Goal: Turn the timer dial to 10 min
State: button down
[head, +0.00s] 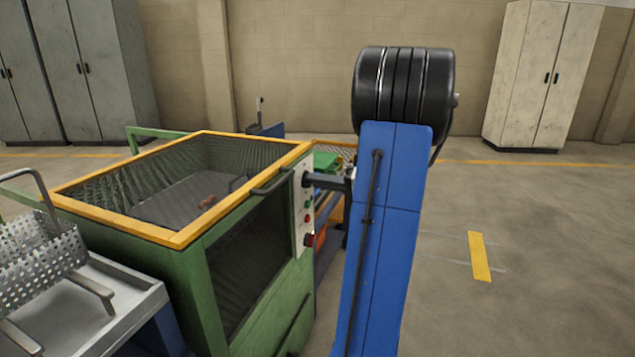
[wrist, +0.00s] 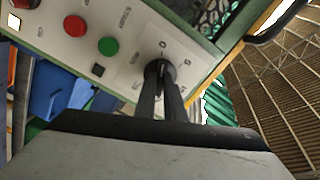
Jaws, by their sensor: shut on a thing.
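The timer dial (wrist: 159,67) is a dark knob on a pale control panel (wrist: 60,18) in the wrist view. My gripper (wrist: 162,82) is shut on the dial, its two dark fingers on either side of it. The fingers cover much of the knob, and I cannot read which mark it points to. In the head view the panel (head: 302,222) is on the green machine's right end, with my gripper (head: 312,180) reaching its upper part. My blue arm hides what lies behind it.
A green button (wrist: 108,46) and a red button (wrist: 75,26) sit beside the dial. The green machine (head: 190,275) has a yellow rim and a dark handle (head: 272,182) near the panel. A perforated basket (head: 40,255) stands at left. Floor at right is clear.

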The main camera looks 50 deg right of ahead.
jog(key=m, duration=2.2)
jog(key=shift+a+f+m, duration=0.1)
jog(key=shift+f+m, duration=0.2)
jog(key=shift+m, duration=0.1)
jog(key=shift+s, duration=0.1)
jog(key=c, duration=1.8)
grip_release()
jog(key=shift+c, duration=0.2)
jog(key=v, duration=1.7)
jog(key=shift+s, duration=0.2)
